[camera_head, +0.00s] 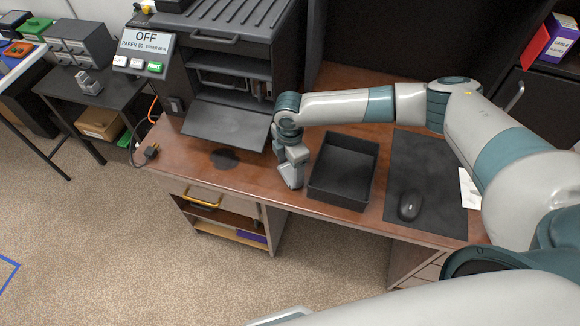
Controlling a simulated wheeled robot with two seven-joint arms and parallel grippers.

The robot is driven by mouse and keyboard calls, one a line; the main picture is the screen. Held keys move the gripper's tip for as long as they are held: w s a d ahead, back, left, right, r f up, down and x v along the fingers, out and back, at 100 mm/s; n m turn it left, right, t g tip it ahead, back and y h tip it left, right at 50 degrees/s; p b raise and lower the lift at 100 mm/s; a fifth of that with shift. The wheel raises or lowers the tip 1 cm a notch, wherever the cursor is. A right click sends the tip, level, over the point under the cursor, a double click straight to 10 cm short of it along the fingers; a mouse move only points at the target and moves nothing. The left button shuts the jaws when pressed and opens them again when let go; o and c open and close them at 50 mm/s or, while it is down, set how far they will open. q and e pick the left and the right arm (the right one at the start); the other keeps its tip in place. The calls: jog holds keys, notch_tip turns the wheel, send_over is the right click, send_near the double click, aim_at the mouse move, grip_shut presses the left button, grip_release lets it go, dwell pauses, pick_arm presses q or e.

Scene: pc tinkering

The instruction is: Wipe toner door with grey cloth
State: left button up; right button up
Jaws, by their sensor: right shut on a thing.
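The printer (245,25) stands at the back left of the wooden desk. Its toner door (228,124) is folded down open, a flat dark panel above the desk, with the inside showing behind it. My right gripper (291,178) points down just right of the door, beside the black tray's left wall. It is shut on a small grey piece, which looks like the grey cloth; the gripper hides most of it. A dark round patch (224,159) lies on the desk in front of the door; I cannot tell what it is. My left gripper is out of view.
An open black tray (314,191) stands right of the gripper. A black mat (428,160) with a mouse (410,205) lies farther right, under my right arm. A plug (151,151) with its cord hangs by the desk's left edge.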

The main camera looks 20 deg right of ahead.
aim_at(290, 171)
jog(key=shift+r+p, duration=3.65)
jog(key=shift+r, duration=0.3)
